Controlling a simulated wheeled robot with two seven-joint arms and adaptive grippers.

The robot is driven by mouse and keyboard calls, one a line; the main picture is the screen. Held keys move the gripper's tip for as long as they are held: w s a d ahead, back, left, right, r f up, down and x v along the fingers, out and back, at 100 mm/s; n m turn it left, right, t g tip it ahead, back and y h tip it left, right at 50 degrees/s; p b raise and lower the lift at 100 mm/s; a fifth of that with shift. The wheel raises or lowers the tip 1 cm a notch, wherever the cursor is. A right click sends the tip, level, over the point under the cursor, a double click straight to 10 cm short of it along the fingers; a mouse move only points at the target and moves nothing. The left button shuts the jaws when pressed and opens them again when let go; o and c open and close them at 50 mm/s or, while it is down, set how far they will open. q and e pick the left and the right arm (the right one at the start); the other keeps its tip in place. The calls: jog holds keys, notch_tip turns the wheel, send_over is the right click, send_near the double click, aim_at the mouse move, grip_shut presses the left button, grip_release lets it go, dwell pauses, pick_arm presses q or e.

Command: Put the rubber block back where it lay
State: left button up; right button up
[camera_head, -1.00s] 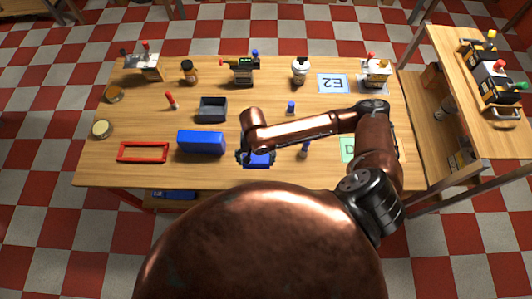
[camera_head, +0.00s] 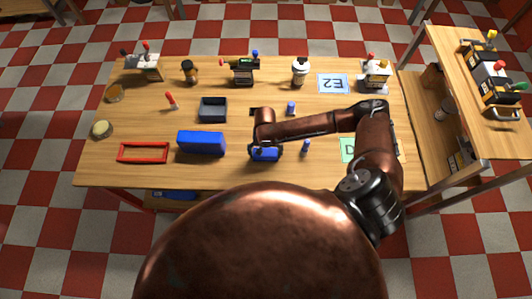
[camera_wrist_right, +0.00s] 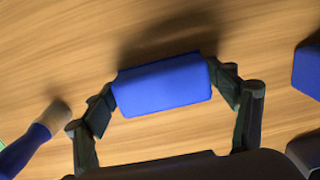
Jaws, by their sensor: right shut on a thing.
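The blue rubber block (camera_head: 265,155) is in my right gripper (camera_head: 266,148), above the front middle of the wooden table. In the right wrist view the block (camera_wrist_right: 165,85) lies between the two fingers of my right gripper (camera_wrist_right: 165,90), which are shut on its ends. A dark shadow on the wood beside it suggests it is held clear of the table. My left gripper is not in view.
A larger blue box (camera_head: 202,143) stands left of the block, with a red frame (camera_head: 143,152) beyond it. A blue upright peg (camera_head: 306,147) stands close on the right. A grey tray (camera_head: 212,110) lies behind.

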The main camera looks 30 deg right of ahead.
aim_at(265, 152)
jog(key=o, duration=1.1)
notch_tip(265, 152, up, 12)
jog(key=shift+w+d, duration=0.15)
jog(key=shift+w, duration=0.2)
jog(key=shift+r, duration=0.1)
